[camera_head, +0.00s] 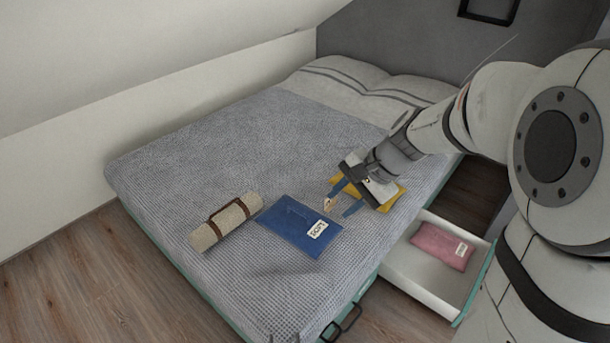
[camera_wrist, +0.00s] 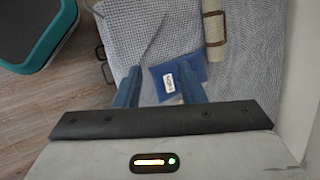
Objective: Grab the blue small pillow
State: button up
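The blue small pillow (camera_head: 290,224) lies flat on the grey bedspread, with a white label near its right end. My gripper (camera_head: 341,201) is open, its two blue fingers apart, just right of the pillow in the head view and seemingly above the bed. In the wrist view the blue pillow (camera_wrist: 188,72) shows beyond and partly between the fingertips (camera_wrist: 158,86); the right finger covers part of it. Nothing is seen held. A small pale patch shows by the fingertips in the head view; I cannot tell what it is.
A beige roll with brown straps (camera_head: 228,222) lies left of the pillow. A yellow item (camera_head: 389,196) lies partly hidden under my gripper. A pink pillow (camera_head: 440,247) lies in the open drawer (camera_head: 412,281) beside the bed. White pillows (camera_head: 345,82) are at the bed's head.

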jog(key=w+a+f+m+t+y+b, duration=0.1)
jog(key=w+a+f+m+y+b, duration=0.2)
jog(key=w+f, duration=0.55)
jog(key=w+a+f+m+y+b, duration=0.1)
jog(key=w+a+f+m+b, duration=0.2)
jog(key=w+f+m+b, duration=0.5)
jog(key=m+t+y+b, duration=0.2)
jog(key=m+t+b, duration=0.25)
jog(key=m, duration=0.25)
send_near(298, 212)
jog(key=shift+f+x, duration=0.25)
jog(key=shift+x, duration=1)
jog(key=shift+f+b, duration=0.3)
jog(key=shift+b, duration=0.05)
jog(key=b+x, duration=0.1)
jog(key=x, duration=0.2)
jog(key=b+x, duration=0.1)
jog(key=x, duration=0.3)
jog(key=shift+w+a+r+b, duration=0.1)
jog(key=shift+w+a+b, duration=0.05)
jog(key=shift+w+b, duration=0.2)
grip_shut()
jog(key=shift+r, duration=0.1)
